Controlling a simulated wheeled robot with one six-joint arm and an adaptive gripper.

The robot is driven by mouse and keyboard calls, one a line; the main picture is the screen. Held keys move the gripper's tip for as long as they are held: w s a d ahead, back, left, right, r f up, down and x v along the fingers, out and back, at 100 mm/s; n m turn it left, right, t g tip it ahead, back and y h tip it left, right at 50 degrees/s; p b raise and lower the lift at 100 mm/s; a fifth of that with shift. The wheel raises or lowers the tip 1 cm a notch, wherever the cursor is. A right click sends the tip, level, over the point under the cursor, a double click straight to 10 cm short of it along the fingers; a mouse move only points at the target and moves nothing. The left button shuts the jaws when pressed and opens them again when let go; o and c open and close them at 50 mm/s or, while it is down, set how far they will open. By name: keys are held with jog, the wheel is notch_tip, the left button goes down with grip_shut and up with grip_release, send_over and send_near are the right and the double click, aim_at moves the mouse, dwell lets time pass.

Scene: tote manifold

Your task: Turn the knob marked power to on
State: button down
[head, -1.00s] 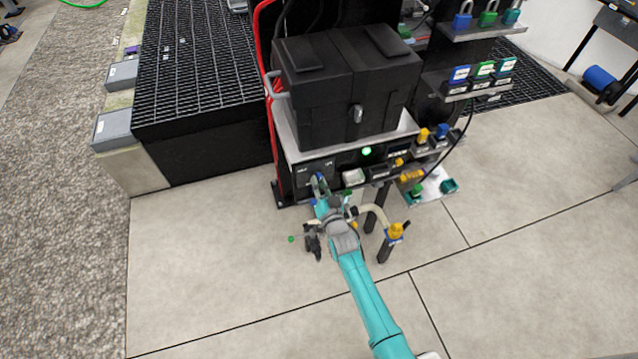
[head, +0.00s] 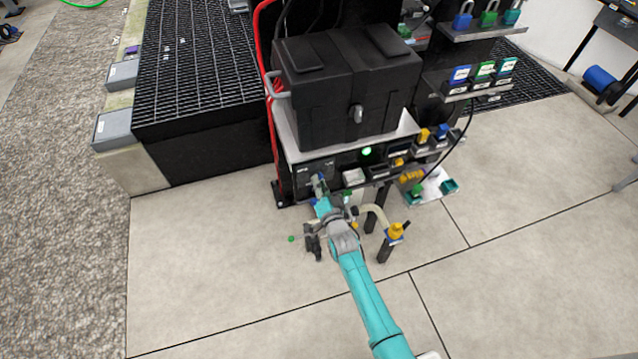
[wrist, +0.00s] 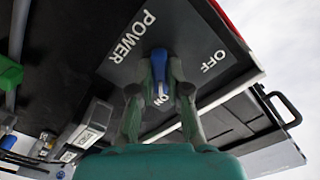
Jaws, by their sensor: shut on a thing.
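The power knob (wrist: 158,65) is blue and sits on a dark panel (wrist: 205,85) lettered POWER, OFF and ON. My gripper (wrist: 160,72) is shut on the knob, one finger on each side. In the head view my gripper (head: 319,183) reaches the panel's left end from the front, and the knob is mostly hidden there. I cannot tell exactly which mark the knob points to.
A large black case (head: 345,90) stands above the panel. A green light (head: 366,151) shows to the right. A pale bent pipe with a yellow-topped post (head: 396,231) stands right of my arm.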

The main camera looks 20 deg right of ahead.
jog(key=c, duration=1.1)
grip_release()
jog(key=shift+c, duration=0.2)
jog(key=s, duration=1.2)
